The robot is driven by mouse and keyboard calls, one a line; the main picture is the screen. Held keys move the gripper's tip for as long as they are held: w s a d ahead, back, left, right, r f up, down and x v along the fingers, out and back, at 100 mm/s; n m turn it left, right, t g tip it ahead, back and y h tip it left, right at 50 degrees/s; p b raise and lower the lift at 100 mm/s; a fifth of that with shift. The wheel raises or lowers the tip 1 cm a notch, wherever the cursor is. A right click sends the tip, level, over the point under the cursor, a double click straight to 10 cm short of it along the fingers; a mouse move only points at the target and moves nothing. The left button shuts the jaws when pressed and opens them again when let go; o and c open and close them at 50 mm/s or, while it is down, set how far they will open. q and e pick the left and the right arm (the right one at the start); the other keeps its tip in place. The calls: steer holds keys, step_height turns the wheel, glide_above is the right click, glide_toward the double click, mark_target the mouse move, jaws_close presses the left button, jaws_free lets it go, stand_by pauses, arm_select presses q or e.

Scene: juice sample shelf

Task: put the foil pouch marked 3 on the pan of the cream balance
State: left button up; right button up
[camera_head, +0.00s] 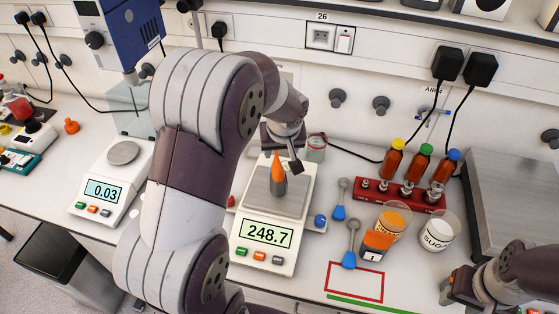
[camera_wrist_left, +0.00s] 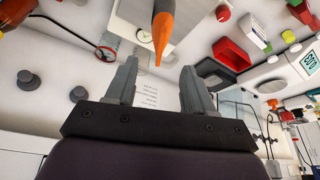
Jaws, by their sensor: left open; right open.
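The cream balance (camera_head: 262,235) stands in the middle of the bench and its display reads 248.7. A slim grey pouch with an orange top (camera_head: 278,178) stands upright on its metal pan (camera_head: 256,200); no number shows on it. In the left wrist view the pouch (camera_wrist_left: 163,28) lies beyond the fingertips, apart from them. My left gripper (camera_head: 287,158) is open and empty just behind the pouch; its fingers show in the wrist view (camera_wrist_left: 160,75). My right gripper (camera_head: 462,287) is open at lower right.
A second balance (camera_head: 106,188) reading 0.03 stands at left. A red outline (camera_head: 355,299) marks the front bench. My left arm hides part of the bench.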

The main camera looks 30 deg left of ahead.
arm_select(q)
steer(key=s+d+f+m+g+h, duration=0.1)
steer(key=s+d+m, duration=0.2)
steer(key=s, duration=0.5)
steer(key=s+d+f+m+g+h, duration=0.1)
steer(key=s+d+m, duration=0.3)
steer(key=s+d, duration=0.2)
steer(key=shift+s+h, duration=0.3)
steer(key=shift+s, duration=0.75)
